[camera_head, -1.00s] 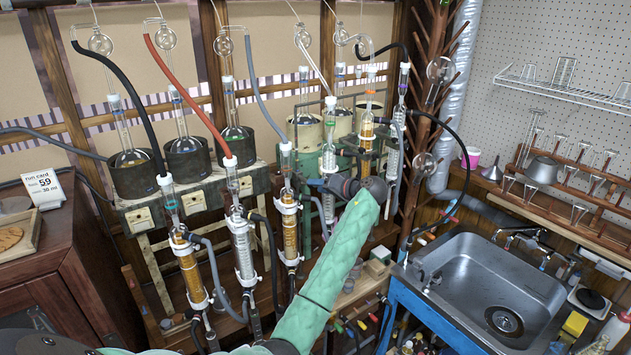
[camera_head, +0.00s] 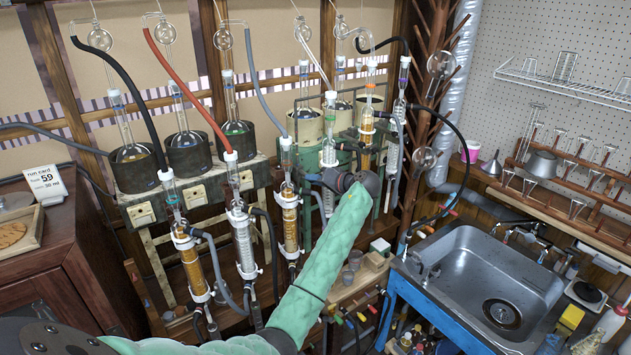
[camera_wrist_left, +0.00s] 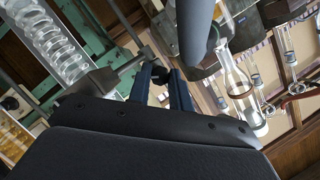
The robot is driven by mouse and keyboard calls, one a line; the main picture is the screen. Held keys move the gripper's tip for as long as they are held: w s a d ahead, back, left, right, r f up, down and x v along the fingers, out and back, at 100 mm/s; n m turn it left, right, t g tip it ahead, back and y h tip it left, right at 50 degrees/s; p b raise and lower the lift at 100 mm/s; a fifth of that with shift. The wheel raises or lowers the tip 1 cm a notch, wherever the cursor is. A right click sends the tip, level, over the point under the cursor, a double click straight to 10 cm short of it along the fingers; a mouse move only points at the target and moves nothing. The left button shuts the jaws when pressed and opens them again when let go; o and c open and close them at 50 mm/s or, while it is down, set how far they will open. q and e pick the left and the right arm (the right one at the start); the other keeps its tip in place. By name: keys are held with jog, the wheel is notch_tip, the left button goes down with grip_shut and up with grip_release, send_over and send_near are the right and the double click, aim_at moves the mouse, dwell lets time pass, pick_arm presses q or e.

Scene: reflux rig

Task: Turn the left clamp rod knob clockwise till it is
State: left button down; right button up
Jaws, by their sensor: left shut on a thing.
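My left arm in its green sleeve reaches up to the rig in the head view. Its dark gripper (camera_head: 328,180) is beside the clamp rod at a glass column with a coil (camera_head: 328,150). In the left wrist view the two blue-black fingers (camera_wrist_left: 161,82) are shut on a small dark knob (camera_wrist_left: 160,73), one finger on each side. The knob sits by the end of a grey metal clamp rod (camera_wrist_left: 125,72) near a green frame bar (camera_wrist_left: 95,45). The knob is hidden in the head view, and its turn angle cannot be told. My right gripper is not in view.
Several glass columns with hoses, such as an amber one (camera_head: 192,265), stand close to the left of the arm. Dark heating pots (camera_head: 187,155) are behind. A steel sink (camera_head: 455,262) is at the right.

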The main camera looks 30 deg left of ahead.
pick_arm(q)
jog(key=shift+f, duration=0.1)
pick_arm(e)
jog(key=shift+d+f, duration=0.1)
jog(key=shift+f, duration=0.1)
pick_arm(q)
jog(key=m+y+b, duration=0.2)
jog(key=m, duration=0.3)
jog(key=m+g+y+b, duration=0.1)
jog(key=m+y+b, duration=0.1)
jog(key=m, duration=0.3)
jog(key=shift+w+d+f+m, duration=0.1)
jog(key=shift+f+m, duration=0.1)
jog(key=shift+m, duration=0.2)
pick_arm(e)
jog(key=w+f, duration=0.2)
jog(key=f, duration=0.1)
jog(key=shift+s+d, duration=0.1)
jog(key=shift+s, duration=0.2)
pick_arm(q)
jog(key=c, duration=1.3)
grip_release()
jog(key=shift+o, duration=0.2)
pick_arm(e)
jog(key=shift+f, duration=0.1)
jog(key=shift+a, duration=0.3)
